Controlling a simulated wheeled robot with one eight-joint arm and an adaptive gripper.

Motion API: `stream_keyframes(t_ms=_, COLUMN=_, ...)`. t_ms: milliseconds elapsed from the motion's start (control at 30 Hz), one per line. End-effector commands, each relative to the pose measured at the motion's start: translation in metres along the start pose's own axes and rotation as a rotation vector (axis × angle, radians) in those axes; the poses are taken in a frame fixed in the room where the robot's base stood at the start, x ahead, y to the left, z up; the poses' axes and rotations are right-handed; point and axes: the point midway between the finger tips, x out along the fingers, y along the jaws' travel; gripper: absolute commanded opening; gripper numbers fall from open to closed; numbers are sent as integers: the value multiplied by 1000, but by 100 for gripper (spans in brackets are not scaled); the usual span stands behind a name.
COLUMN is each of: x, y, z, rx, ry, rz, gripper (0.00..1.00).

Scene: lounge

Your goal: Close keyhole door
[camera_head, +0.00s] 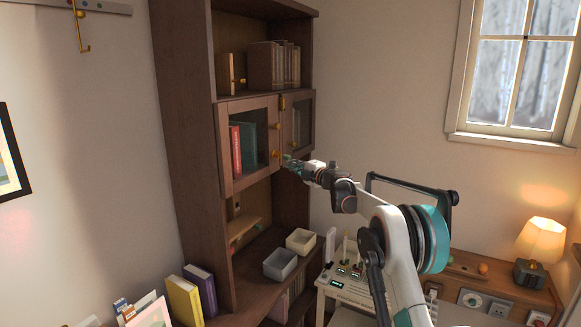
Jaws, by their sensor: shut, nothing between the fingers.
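The dark wooden bookcase has two framed glass doors at mid height. The left door (226,150) shows red and teal books behind its pane and has brass knobs (275,127) along its right edge. The right door (310,120) is narrower in view and has a small brass knob. I cannot make out a keyhole, so I cannot tell which is the keyhole door. Neither door stands wide open; a small gap cannot be ruled out. My gripper (289,163) is shut and empty by the lower right corner of the left door. Contact cannot be judged.
Books (273,65) stand on the shelf above. Two small bins (281,263) sit on a lower shelf. A white stand (345,290) and a low wooden cabinet with a lit lamp (541,240) are at right. Several books (185,300) stand at lower left.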

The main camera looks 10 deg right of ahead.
Motion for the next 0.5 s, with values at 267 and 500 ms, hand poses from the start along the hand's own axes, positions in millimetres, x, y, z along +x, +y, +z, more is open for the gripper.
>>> stream_keyframes(t_ms=267, x=-54, y=1, z=24, rx=-1, ry=-6, rz=-1, gripper=0)
stream_keyframes(t_ms=500, x=-81, y=1, z=35, rx=-1, ry=-4, rz=-1, gripper=0)
